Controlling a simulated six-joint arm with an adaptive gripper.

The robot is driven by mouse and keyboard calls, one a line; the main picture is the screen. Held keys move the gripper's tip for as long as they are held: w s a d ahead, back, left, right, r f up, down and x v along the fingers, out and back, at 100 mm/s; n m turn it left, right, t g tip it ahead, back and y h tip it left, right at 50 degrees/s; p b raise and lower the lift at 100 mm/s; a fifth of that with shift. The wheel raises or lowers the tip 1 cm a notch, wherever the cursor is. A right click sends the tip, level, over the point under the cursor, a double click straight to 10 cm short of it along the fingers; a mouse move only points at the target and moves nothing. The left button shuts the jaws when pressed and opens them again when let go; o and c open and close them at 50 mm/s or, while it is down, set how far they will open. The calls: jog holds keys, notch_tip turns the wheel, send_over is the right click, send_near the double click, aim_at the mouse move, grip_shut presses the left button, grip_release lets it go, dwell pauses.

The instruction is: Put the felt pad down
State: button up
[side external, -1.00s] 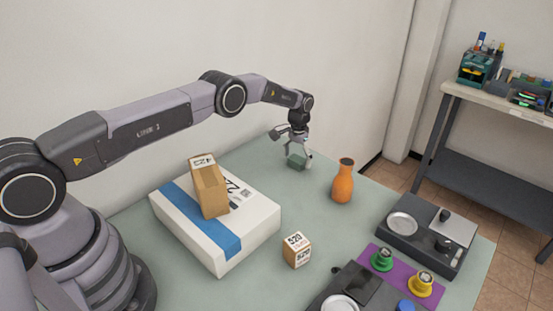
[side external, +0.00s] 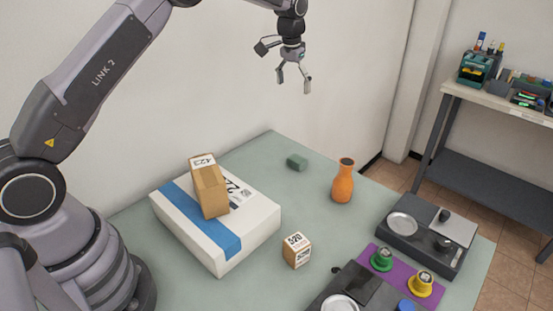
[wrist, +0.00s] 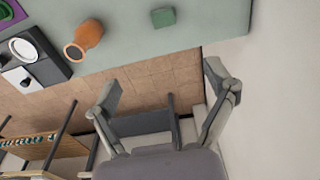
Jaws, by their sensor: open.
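The felt pad is most likely the small grey-green block (side external: 297,162) lying on the table near its back corner, left of the orange vase. It also shows as a green block (wrist: 163,17) at the top of the wrist view, near the table edge. My gripper (side external: 294,88) is open and empty, high above the table and well clear of the block. In the wrist view my open fingers (wrist: 165,95) have nothing between them.
An orange vase (side external: 343,182) stands right of the block. A white parcel (side external: 245,228) carries a brown box (side external: 209,190); a small box (side external: 296,250) stands in front. Scales (side external: 430,235) and a purple mat (side external: 400,262) with weights lie at right. Table around the block is clear.

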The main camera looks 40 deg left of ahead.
jog(key=s+d+r+t, duration=0.1)
jog(key=s+r+t, duration=0.2)
jog(key=s+r, duration=1.65)
jog(key=s+f, duration=0.2)
jog(key=s, duration=1)
jog(key=s+f+t, duration=0.1)
jog(key=s+f, duration=0.2)
jog(key=s, duration=0.8)
jog(key=shift+s+d+t, duration=0.25)
jog(key=shift+s+t, duration=0.05)
jog(key=shift+s, duration=0.05)
